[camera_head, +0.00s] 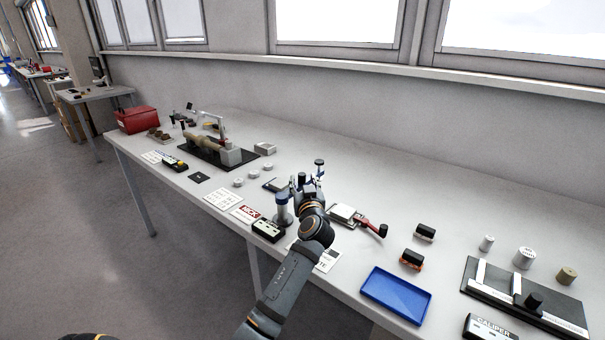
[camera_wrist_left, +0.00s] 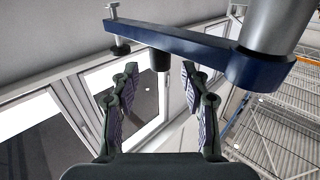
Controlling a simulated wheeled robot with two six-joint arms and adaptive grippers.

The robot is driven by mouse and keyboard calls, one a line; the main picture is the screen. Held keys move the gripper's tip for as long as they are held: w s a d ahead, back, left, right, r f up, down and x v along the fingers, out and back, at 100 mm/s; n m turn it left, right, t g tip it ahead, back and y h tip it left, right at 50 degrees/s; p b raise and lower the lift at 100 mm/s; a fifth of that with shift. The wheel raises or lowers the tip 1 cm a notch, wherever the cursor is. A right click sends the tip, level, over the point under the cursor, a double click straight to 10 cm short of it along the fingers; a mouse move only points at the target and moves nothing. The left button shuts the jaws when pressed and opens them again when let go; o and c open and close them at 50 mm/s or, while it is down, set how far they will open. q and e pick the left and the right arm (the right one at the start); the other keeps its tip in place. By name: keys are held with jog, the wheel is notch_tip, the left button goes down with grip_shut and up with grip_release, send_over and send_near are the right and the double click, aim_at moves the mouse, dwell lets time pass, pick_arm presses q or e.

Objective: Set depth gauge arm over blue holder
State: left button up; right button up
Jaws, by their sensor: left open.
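The depth gauge's blue arm (camera_wrist_left: 195,45) crosses the top of the left wrist view. It runs from a thick pale metal post (camera_wrist_left: 280,25) at the right to a small metal pin (camera_wrist_left: 113,14) at the left. A dark knob (camera_wrist_left: 159,60) hangs under the arm. My left gripper (camera_wrist_left: 160,72) is open, its fingers either side of the knob; I cannot tell whether they touch it. In the head view my left gripper (camera_head: 306,184) is above the table beside a grey post with a blue collar (camera_head: 283,208), and hides much of the gauge. I cannot clearly pick out the blue holder.
A blue tray (camera_head: 397,295) lies at the front edge, right of my arm. A red-handled tool (camera_head: 370,226), small blocks (camera_head: 411,259) and a caliper station (camera_head: 525,305) stand right. A black fixture (camera_head: 220,154) and red box (camera_head: 137,119) stand left. The table behind is clear.

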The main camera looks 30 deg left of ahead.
aim_at(302, 177)
pick_arm(q)
jog(key=x, duration=0.3)
jog(key=shift+w+a+r, duration=0.1)
jog(key=shift+w+a, duration=0.15)
jog(key=shift+a, duration=0.05)
jog(key=shift+w+a, duration=0.15)
jog(key=shift+w, duration=0.05)
pick_arm(e)
jog(key=shift+w+a+r, duration=0.2)
jog(key=shift+w+r, duration=0.15)
jog(key=shift+w, duration=0.4)
pick_arm(q)
jog(key=shift+c, duration=1.3)
grip_shut()
pick_arm(e)
jog(key=shift+s, duration=0.2)
